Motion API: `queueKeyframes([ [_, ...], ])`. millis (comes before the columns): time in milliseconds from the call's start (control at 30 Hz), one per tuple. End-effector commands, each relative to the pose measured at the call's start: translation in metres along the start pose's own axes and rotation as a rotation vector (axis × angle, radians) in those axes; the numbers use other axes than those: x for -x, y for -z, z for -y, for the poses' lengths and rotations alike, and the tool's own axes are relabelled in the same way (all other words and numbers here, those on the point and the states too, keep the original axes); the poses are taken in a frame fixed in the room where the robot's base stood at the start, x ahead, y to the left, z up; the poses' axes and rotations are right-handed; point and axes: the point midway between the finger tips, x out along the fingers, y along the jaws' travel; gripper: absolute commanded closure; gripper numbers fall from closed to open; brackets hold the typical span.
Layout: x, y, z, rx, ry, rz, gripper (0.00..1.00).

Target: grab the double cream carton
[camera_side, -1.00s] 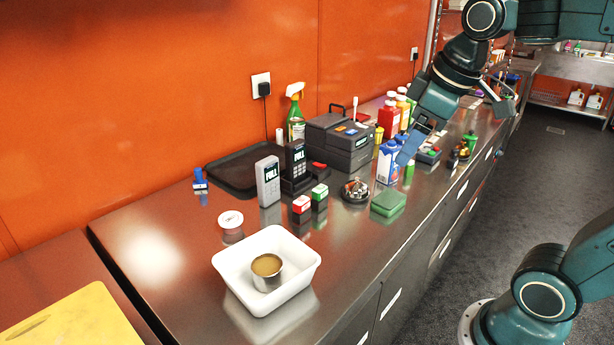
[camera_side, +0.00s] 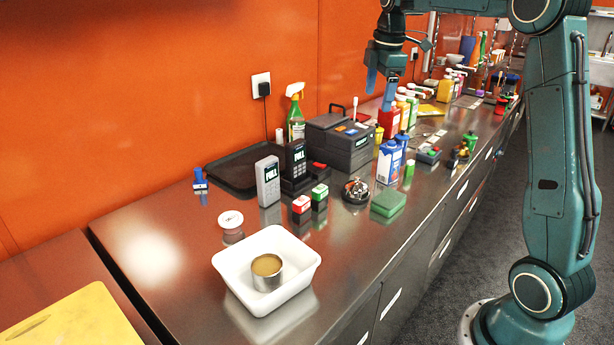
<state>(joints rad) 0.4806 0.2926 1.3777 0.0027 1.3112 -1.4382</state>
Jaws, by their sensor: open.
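A white and blue carton (camera_side: 388,163) stands upright on the steel counter right of the black cash box; its label is too small to read, so I cannot tell for sure that it is the double cream. A row of upright cartons or bottles stands farther back, including a red one (camera_side: 388,119); their labels are unreadable too. My gripper (camera_side: 379,101) is open and empty, its blue fingers pointing down over the back row. The right finger overlaps the red one in the picture; I cannot tell whether they touch.
The black cash box (camera_side: 340,146) and a green spray bottle (camera_side: 296,118) stand left of the cartons. The counter's front left is mostly clear.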

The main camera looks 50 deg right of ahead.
Motion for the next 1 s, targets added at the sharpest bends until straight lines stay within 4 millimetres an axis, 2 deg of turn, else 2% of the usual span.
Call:
queueKeyframes([
  [33,-0.008,-0.008,-0.012,0.027,0.013,0.005,0.23],
  [200,-0.033,-0.035,-0.044,0.144,0.055,0.012,0.23],
  [500,-0.083,-0.091,-0.087,0.344,0.125,0.002,0.23],
  [700,-0.106,-0.118,-0.099,0.436,0.153,-0.011,0.23],
  [1000,-0.113,-0.126,-0.102,0.468,0.162,-0.017,0.23],
])
